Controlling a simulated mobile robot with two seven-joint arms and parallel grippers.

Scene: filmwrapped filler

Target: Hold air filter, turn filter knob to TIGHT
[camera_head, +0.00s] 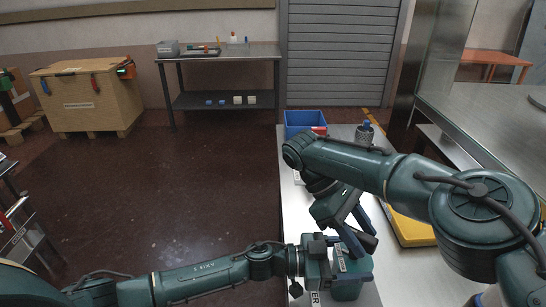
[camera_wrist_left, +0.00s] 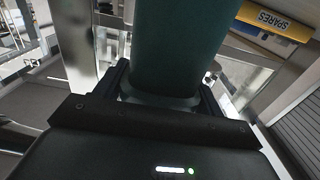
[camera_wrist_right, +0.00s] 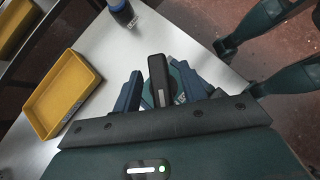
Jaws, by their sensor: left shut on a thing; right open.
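The air filter (camera_head: 349,288) is a dark green body at the front of the metal table, partly hidden by my grippers. My left gripper (camera_head: 330,268) is shut around its side. In the left wrist view the green cylinder (camera_wrist_left: 178,45) stands between the left fingers (camera_wrist_left: 165,95). A black bar-shaped knob (camera_wrist_right: 158,80) shows in the right wrist view, with the green filter behind it. My right gripper (camera_wrist_right: 157,92) is open above the filter, its blue fingers on either side of the knob with gaps visible. The knob's markings are too small to read.
A yellow tray (camera_wrist_right: 62,94) lies on the table (camera_head: 307,220) beside my right arm. A blue bin (camera_head: 304,121) and a dark knurled canister (camera_head: 365,134) stand at the table's far end. The floor to the left is open.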

